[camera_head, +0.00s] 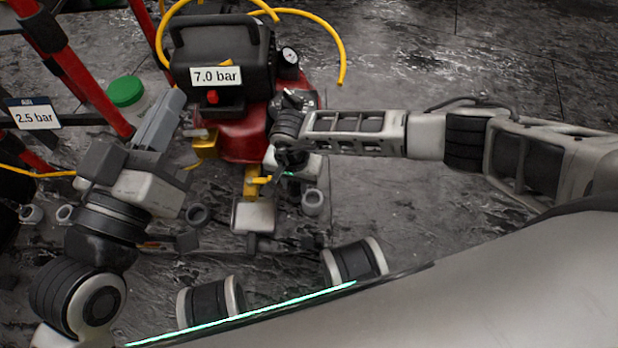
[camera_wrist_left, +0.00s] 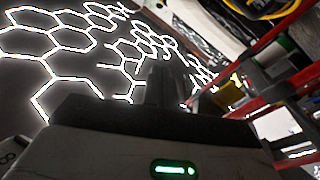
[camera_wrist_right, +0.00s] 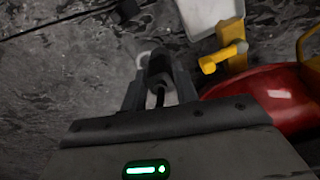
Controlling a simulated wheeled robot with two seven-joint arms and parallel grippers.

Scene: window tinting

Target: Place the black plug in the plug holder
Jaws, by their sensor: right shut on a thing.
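My right gripper (camera_wrist_right: 160,88) is shut on the black plug (camera_wrist_right: 158,72), which stands between its fingers in the right wrist view with a dark cable below it. In the head view my right gripper (camera_head: 294,172) is beside the red tank; the plug is too small to make out there. In the right wrist view a pale ring (camera_wrist_right: 143,59) lies behind the plug; I cannot tell whether they touch. I cannot clearly make out the plug holder. My left gripper (camera_head: 158,120) looks shut and empty at the left; its dark fingers show in the left wrist view (camera_wrist_left: 160,85).
The red compressor (camera_head: 232,140) with a black "7.0 bar" housing (camera_head: 222,50) stands at centre. A yellow bracket (camera_wrist_right: 209,64) and white foot (camera_head: 253,217) are close to my right gripper. A red-post rack (camera_head: 92,85) and green-lidded jar (camera_head: 126,91) stand left. The right-hand floor is clear.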

